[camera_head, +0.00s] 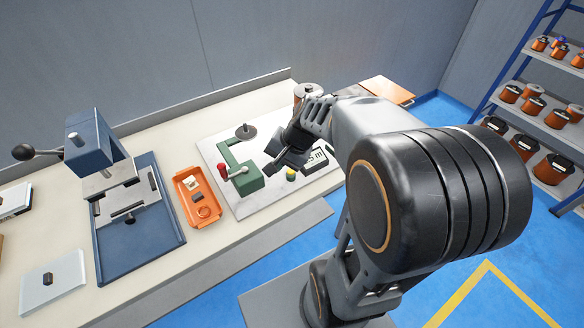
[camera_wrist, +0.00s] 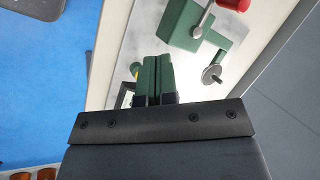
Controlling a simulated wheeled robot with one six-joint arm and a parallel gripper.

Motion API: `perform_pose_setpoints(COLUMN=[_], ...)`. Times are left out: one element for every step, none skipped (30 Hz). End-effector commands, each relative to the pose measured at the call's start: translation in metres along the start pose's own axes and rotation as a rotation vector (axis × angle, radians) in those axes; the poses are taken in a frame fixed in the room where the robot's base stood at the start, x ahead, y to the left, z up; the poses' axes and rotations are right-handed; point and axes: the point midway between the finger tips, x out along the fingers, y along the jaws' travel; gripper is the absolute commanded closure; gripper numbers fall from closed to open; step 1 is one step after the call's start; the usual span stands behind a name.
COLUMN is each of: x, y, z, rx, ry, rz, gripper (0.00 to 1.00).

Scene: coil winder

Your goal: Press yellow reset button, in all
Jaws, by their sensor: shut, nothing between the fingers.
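The yellow button (camera_head: 291,173) sits on the pale base plate (camera_head: 240,209) of the coil winder, right of its green body (camera_head: 241,180). In the wrist view a small yellow piece (camera_wrist: 134,69) shows just left of the fingers, mostly hidden; it appears to be the button. My gripper (camera_head: 271,169) is shut and empty, reaching down between the winder's green body and the button. In the wrist view my gripper (camera_wrist: 158,60) shows its two green finger pads together. I cannot tell whether the fingertips touch anything.
A red knob (camera_head: 222,170) on a crank stands left of the green body, and a dark disc (camera_head: 245,131) behind it. A display panel (camera_head: 316,160) lies right of the button. An orange tray (camera_head: 199,215) and a blue press (camera_head: 98,151) stand to the left.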

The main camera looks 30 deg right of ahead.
Motion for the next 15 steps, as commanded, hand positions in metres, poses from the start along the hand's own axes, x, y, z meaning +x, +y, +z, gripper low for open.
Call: perform_pose_setpoints(x=[0.002, 0.003, 0.005, 0.006, 0.007, 0.008, 0.009, 0.01, 0.01, 0.011, 0.011, 0.011, 0.011, 0.012, 0.012], y=[0.0, 0.0, 0.0, 0.0, 0.001, 0.003, 0.004, 0.005, 0.007, 0.008, 0.009, 0.01, 0.011, 0.011, 0.011], z=[-0.019, -0.029, -0.041, -0.051, -0.06, -0.07, -0.078, -0.084, -0.091, -0.096, -0.1, -0.104, -0.106, -0.107, -0.109], rx=[0.132, 0.204, 0.291, 0.354, 0.411, 0.477, 0.522, 0.562, 0.607, 0.634, 0.657, 0.679, 0.692, 0.7, 0.708], ry=[-0.02, -0.03, -0.04, -0.046, -0.052, -0.058, -0.061, -0.064, -0.067, -0.069, -0.07, -0.071, -0.072, -0.072, -0.073], rz=[-0.05, -0.082, -0.124, -0.154, -0.181, -0.214, -0.237, -0.256, -0.28, -0.294, -0.307, -0.319, -0.326, -0.331, -0.335], gripper=[1.0, 1.0, 1.0, 1.0, 1.0, 1.0, 1.0, 1.0, 1.0, 1.0, 1.0, 1.0, 1.0, 1.0, 1.0])
